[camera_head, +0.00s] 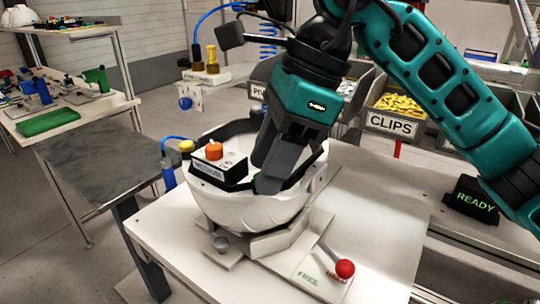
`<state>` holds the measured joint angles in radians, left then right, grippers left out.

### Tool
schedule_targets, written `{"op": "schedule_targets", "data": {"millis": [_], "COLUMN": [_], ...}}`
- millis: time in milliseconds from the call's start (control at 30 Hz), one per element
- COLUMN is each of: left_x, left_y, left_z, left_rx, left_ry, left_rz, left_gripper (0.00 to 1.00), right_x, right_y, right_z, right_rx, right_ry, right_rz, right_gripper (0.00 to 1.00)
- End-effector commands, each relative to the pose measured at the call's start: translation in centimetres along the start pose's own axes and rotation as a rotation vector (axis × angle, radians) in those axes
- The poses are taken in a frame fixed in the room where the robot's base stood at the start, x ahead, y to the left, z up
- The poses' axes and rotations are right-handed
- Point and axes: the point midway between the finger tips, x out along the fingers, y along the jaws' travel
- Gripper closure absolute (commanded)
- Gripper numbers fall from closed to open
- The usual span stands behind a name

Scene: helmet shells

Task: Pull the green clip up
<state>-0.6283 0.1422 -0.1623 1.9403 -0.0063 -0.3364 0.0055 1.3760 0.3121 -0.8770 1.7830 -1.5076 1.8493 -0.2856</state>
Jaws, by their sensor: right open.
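A white helmet shell (245,208) sits open side up in a fixture on the white table (385,205). My right gripper (268,178) reaches down into the shell, its dark fingers open, at the right of a black-and-white block with an orange knob (214,150). The gripper and wrist cover part of the shell's inside and back rim, so whether the fingers touch anything is hidden. My left gripper is not in view.
A red-ball lever (345,268) stands at the table front beside FREE lettering. A CLIPS bin (398,104) of yellow pieces and a black READY sign (474,197) are at the right. The grey side table (105,160) is bare. The white table's right part is clear.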

Motion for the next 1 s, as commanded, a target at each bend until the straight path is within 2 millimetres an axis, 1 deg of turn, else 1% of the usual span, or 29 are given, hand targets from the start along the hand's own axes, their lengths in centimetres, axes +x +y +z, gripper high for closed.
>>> {"op": "schedule_targets", "data": {"millis": [33, 67, 500, 533, 900, 1000], "left_x": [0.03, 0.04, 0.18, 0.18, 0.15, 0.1], "left_y": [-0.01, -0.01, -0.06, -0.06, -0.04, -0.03], "left_z": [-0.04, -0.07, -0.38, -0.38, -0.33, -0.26], "left_rx": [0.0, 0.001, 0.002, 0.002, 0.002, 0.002], "left_ry": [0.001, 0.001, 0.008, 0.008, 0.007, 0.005], "left_rz": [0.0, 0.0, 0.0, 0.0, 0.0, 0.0], "left_gripper": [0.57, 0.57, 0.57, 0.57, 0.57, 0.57], "right_x": [-0.01, -0.01, -0.05, -0.05, -0.06, -0.4], "right_y": [0.01, 0.0, 0.0, 0.0, 0.0, -0.02], "right_z": [0.01, 0.01, 0.0, 0.0, 0.0, 0.13], "right_rx": [0.0, 0.0, 0.0, 0.0, 0.0, -0.001], "right_ry": [0.0, 0.0, 0.0, 0.0, 0.0, 0.0], "right_rz": [0.0, 0.0, 0.0, 0.0, 0.0, -0.002], "right_gripper": [0.53, 0.56, 0.98, 1.0, 1.0, 1.0]}}
